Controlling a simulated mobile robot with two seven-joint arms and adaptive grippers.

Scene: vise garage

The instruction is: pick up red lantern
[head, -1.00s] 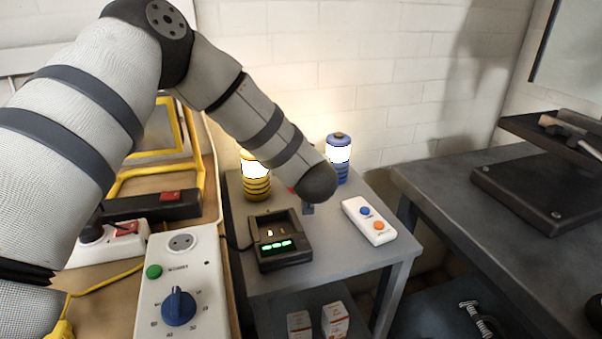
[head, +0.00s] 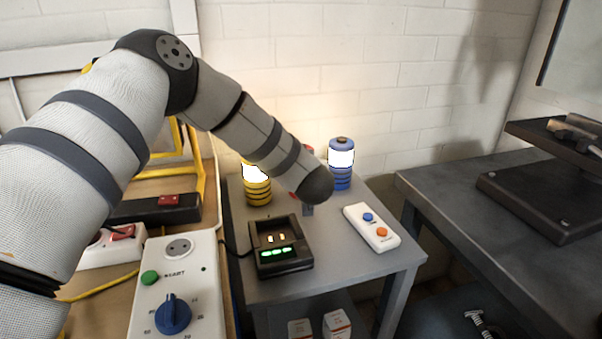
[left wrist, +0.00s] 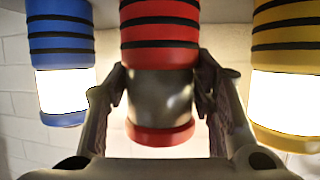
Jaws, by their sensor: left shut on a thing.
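The red lantern (left wrist: 160,32) stands in the middle of the left wrist view, upside down in that picture. It has a ribbed red body, a grey unlit-looking middle and a red cap. My left gripper (left wrist: 162,88) has one finger on each side of the grey middle and is shut on it. In the head view the lantern is mostly hidden behind my left arm; only a bit of its red top (head: 308,149) shows. I cannot tell whether its base touches the table. My right gripper is not in view.
A lit yellow lantern (head: 257,190) and a lit blue lantern (head: 341,178) flank it on the small grey table (head: 335,262). A black charger (head: 280,260) and a white two-button box (head: 371,228) lie in front. A workbench (head: 450,205) stands right.

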